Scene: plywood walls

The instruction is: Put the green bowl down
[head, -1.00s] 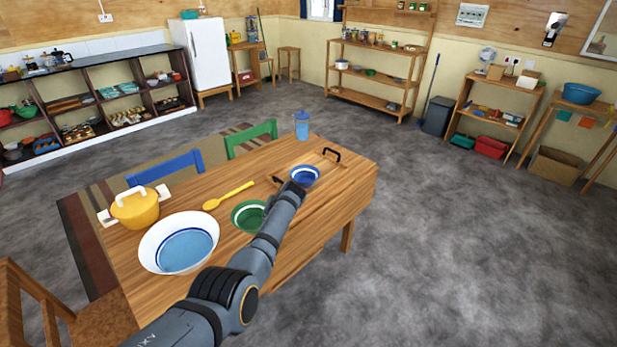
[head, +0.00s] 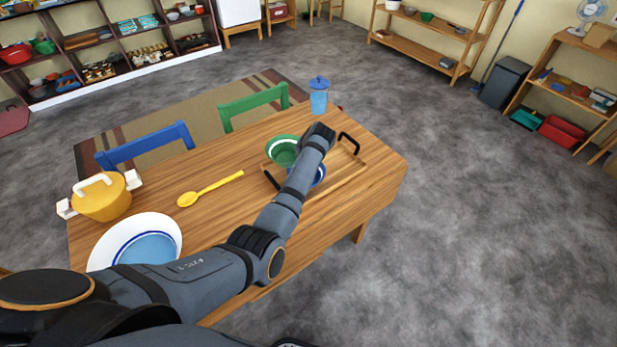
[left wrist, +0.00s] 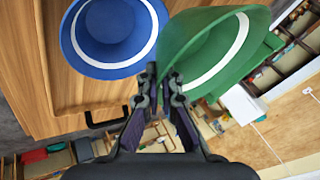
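My left gripper (left wrist: 163,88) is shut on the rim of the green bowl (left wrist: 212,52). In the head view the green bowl (head: 281,151) shows at the back left part of the wooden tray (head: 349,178), left of my left gripper (head: 308,143). It looks tilted and seems raised above the tray; the exact gap cannot be told. The blue bowl (head: 320,176) is on the tray, partly hidden by my arm; it also shows in the left wrist view (left wrist: 112,34), beside the green bowl. My right gripper is not in view.
The tray has black handles (head: 349,143). Green (head: 254,103) and blue (head: 148,147) chairs stand behind.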

